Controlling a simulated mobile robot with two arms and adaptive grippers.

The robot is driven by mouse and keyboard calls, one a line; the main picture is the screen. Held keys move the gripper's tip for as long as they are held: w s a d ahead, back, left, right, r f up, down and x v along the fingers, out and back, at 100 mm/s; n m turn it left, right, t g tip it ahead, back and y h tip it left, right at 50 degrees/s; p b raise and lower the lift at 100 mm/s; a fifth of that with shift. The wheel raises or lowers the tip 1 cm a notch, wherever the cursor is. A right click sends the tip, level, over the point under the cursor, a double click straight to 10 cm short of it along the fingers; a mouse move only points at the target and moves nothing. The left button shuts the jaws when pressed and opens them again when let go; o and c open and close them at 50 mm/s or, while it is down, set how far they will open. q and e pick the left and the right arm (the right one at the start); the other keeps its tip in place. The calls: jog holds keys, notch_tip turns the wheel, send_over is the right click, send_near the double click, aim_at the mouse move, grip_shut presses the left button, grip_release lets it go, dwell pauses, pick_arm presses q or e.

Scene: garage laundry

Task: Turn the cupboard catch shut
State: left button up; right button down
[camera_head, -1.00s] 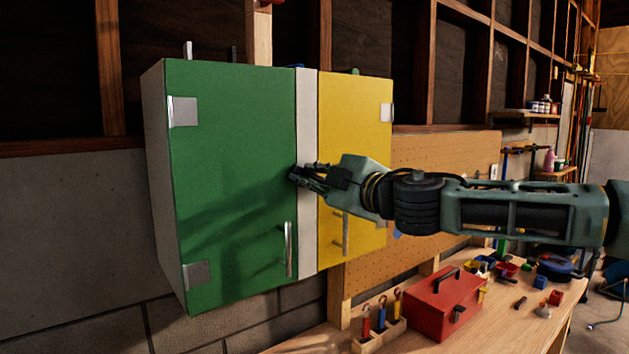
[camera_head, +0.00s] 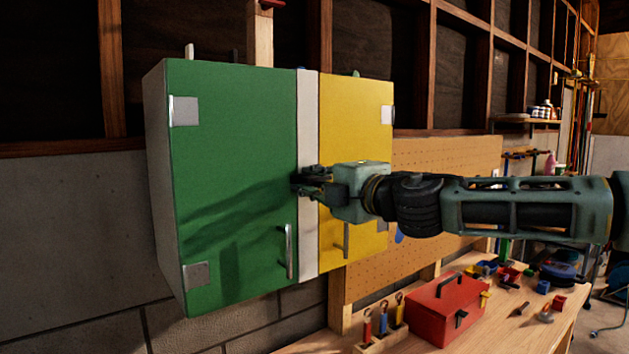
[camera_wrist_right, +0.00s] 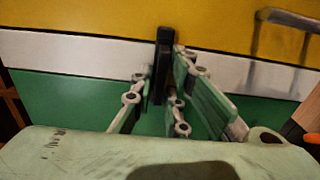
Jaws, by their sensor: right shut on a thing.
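The cupboard has a green door (camera_head: 235,130) on the left and a yellow door (camera_head: 355,135) on the right, both flush with the front. A white strip (camera_head: 307,120) runs between them. The catch is a dark bar (camera_wrist_right: 163,62), seen in the right wrist view lying across the white strip (camera_wrist_right: 90,50), from the green door's edge to the yellow door's edge. My right gripper (camera_head: 308,183) is shut on the catch; its fingers (camera_wrist_right: 168,88) sit on both sides of it. In the head view the fingers hide most of the catch. My left gripper is out of view.
Metal handles stand out on the green door (camera_head: 288,252) and yellow door (camera_head: 346,240). Below is a wooden workbench with a red toolbox (camera_head: 449,308), a rack of screwdrivers (camera_head: 383,335) and several small parts. A pegboard (camera_head: 440,155) is behind my right arm.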

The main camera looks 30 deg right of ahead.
jog(key=shift+f, duration=0.1)
jog(key=c, duration=1.9)
grip_release()
jog(key=shift+o, duration=0.2)
jog(key=s, duration=1.2)
jog(key=shift+d, duration=0.45)
